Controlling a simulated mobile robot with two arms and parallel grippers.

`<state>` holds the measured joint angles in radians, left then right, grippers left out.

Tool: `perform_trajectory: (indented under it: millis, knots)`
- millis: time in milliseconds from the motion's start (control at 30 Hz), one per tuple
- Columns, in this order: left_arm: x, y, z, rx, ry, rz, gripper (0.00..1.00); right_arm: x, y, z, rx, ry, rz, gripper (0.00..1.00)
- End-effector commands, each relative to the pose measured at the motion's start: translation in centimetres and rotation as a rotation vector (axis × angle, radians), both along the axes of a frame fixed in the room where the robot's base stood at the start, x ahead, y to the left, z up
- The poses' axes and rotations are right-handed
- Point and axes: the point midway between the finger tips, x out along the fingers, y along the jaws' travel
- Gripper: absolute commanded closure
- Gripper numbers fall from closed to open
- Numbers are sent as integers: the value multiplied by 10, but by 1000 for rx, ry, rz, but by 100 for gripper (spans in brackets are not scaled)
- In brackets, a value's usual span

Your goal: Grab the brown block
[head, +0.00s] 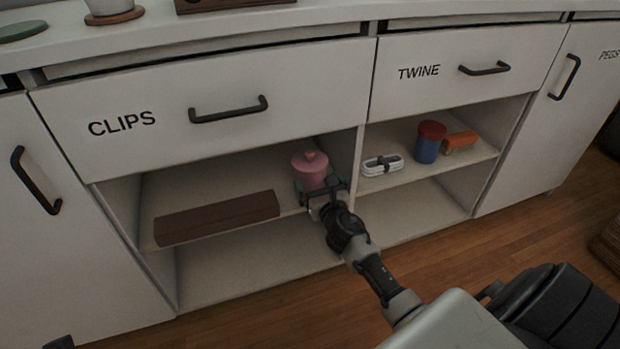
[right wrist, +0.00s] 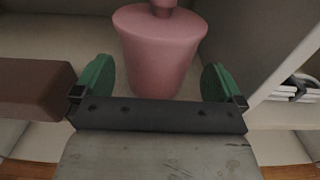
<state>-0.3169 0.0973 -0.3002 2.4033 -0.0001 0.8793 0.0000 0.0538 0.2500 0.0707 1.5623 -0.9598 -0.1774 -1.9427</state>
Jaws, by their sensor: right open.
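A long dark brown block (head: 217,217) lies at the front of the shelf under the CLIPS drawer. Its right end shows at the left edge of the right wrist view (right wrist: 36,88). My right gripper (head: 320,190) is open at the front of the same shelf, to the right of the block. A pink lidded pot (head: 310,169) stands right in front of its jaws. In the right wrist view the pot (right wrist: 160,50) shows between and beyond the two green fingertips (right wrist: 158,82). I cannot tell whether the fingers touch it.
The right-hand shelf holds a white item with a dark band (head: 382,165), a blue jar with a red lid (head: 429,142) and an orange item (head: 460,141). A white divider (head: 358,165) stands close to the right of my gripper. The lower shelves are empty.

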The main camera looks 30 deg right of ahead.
Motion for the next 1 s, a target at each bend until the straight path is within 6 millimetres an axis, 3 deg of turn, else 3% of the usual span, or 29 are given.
perform_trajectory:
  millis: [233, 567, 800, 1000]
  knots:
    - [6, -1, 4, 2, -51, 3, 57, 37, -7, -2, 0, -3, 0, 0]
    - [7, -1, 8, 4, -57, 3, 57, 44, -8, -1, 1, -1, 1, 0]
    - [7, -1, 8, 4, -58, 3, 57, 44, -8, -1, 1, -1, 1, 35]
    - [7, -1, 8, 4, -58, 2, 57, 44, -8, 0, 1, -2, 1, 36]
